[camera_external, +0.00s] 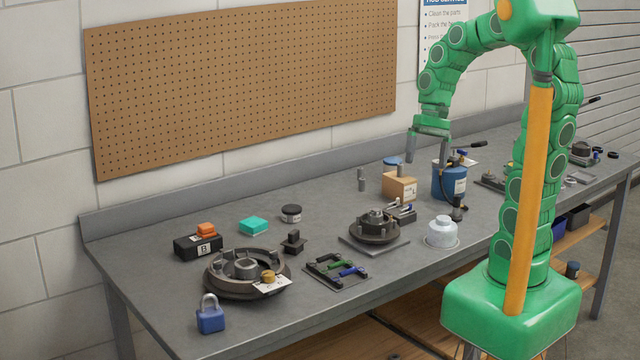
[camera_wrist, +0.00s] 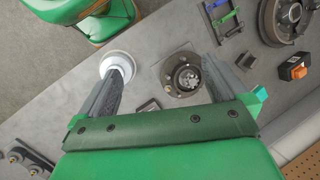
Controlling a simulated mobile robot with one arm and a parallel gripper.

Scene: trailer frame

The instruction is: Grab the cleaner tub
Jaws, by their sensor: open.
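A white tub with a rounded top (camera_external: 441,232) stands upright on the workbench, right of a hub on a plate; I take it as the cleaner tub, though no label on it is readable. In the wrist view the white tub (camera_wrist: 117,64) is at upper left, partly covered by one finger. My gripper (camera_external: 427,155) is open and empty, pointing down above the bench, over the area of the cardboard box and blue can. Its fingers (camera_wrist: 165,65) are spread wide in the wrist view. The tub is outside the gap, nearer the bench's front edge.
A blue can (camera_external: 449,184) with a white label and a cardboard box (camera_external: 399,187) stand behind the tub. The hub on its plate (camera_external: 374,228) is just left. A brake drum (camera_external: 246,290), tool tray (camera_external: 337,271) and blue padlock (camera_external: 210,318) lie farther left. Pegboard (camera_external: 240,80) backs the bench.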

